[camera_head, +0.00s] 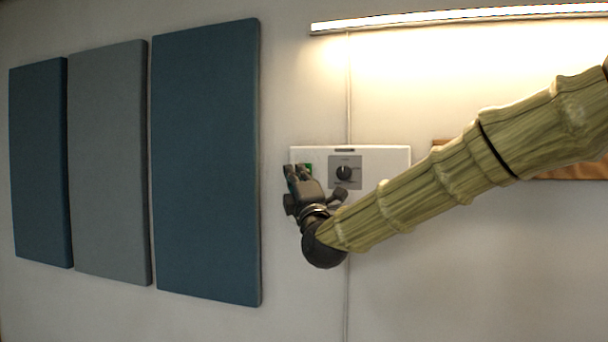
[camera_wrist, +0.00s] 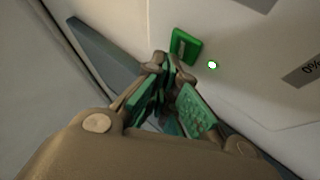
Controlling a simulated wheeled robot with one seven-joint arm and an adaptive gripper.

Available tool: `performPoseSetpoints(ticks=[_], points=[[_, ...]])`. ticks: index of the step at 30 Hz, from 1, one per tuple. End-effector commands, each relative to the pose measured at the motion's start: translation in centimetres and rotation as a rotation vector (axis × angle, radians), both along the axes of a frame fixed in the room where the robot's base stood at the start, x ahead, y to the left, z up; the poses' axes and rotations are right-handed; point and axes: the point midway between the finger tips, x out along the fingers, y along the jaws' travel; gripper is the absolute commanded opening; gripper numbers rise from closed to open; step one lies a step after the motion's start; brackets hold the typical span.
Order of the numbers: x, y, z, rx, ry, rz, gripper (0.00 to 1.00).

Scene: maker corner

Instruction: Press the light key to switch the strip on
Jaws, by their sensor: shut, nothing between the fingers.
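A white control panel (camera_head: 385,155) is fixed to the wall. Its green key (camera_wrist: 187,45) shows in the wrist view with a lit green dot beside it. In the head view the key (camera_head: 308,168) is partly covered by my gripper. My gripper (camera_wrist: 168,62) is shut and empty, its fingertips right at the key's lower edge; I cannot tell whether they touch it. It also shows in front of the panel's left end in the head view (camera_head: 299,170). The light strip (camera_head: 460,17) above the panel is lit and brightens the wall.
A grey plate with a black dial (camera_head: 344,173) sits right of the key. Blue and grey wall panels (camera_head: 206,165) hang to the left. A brown board (camera_head: 570,171) is partly hidden behind my arm. A cable (camera_head: 348,90) runs between strip and panel.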

Motion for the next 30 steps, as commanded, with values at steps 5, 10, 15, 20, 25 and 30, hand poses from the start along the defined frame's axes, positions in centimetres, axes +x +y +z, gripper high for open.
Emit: performPoseSetpoints(ticks=[5,10,15,20,25,30], points=[[0.0,0.0,0.0,0.000,0.001,-0.001,0.00],[-0.4,0.1,-0.1,0.000,0.000,0.000,0.00],[-1.6,0.5,-0.1,-0.001,0.000,0.001,0.00],[-2.8,0.9,-0.1,0.000,0.000,0.000,0.00],[-4.0,1.3,0.0,0.000,-0.001,0.000,0.00],[-5.1,1.7,-0.1,0.000,0.000,0.000,0.00]])
